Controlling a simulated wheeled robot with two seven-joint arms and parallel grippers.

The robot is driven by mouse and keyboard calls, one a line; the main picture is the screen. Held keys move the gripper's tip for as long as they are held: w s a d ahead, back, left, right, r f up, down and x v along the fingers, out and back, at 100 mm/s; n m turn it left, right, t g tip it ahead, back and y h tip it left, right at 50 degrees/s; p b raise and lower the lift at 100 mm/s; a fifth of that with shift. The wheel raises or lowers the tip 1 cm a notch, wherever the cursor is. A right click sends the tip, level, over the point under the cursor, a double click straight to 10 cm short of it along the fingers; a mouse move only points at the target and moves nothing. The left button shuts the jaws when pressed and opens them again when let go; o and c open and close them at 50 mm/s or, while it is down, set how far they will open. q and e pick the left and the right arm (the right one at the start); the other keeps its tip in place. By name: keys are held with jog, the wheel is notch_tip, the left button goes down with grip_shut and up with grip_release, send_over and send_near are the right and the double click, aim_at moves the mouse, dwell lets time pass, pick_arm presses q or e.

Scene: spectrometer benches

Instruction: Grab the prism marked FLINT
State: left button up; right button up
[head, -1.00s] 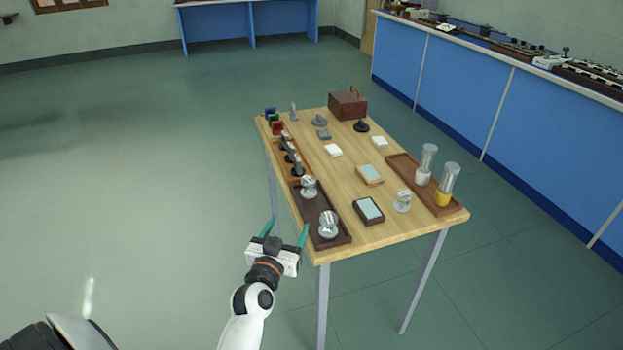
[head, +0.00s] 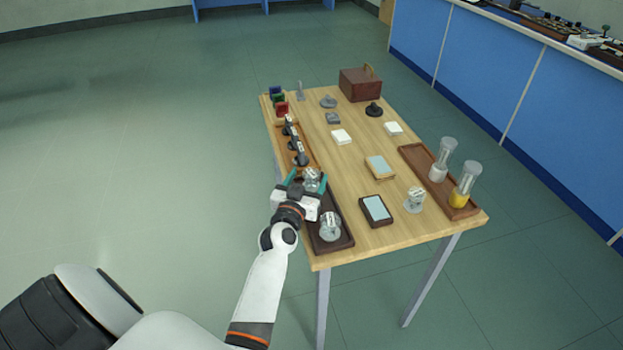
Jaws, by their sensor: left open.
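Two clear prisms on round glassy bases are in the dark tray (head: 345,240) along the table's left edge: a far prism (head: 312,178) and a near prism (head: 330,226). A third, similar prism (head: 415,200) stands on bare wood near the front right. Any markings are too small to read, so I cannot tell which is FLINT. My left gripper (head: 308,180) is open, its teal fingers on either side of the far prism. The gripper body hides the lower part of that prism, and I cannot tell whether the fingers touch it. My right gripper is not in view.
Beyond the far prism, a tray holds several dark-based pieces (head: 299,157). A dark-framed plate (head: 376,209) lies right of the near prism. A brown tray (head: 413,157) with two capped jars stands at the right. A wooden box (head: 360,86) is at the back.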

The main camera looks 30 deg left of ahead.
aim_at(313, 169)
pick_arm(q)
jog(key=x, duration=0.5)
jog(key=shift+w+a+f, duration=0.1)
jog(key=shift+w+f, duration=0.1)
jog(key=shift+f, duration=0.15)
jog(key=shift+s, duration=0.1)
jog(key=c, duration=1.1)
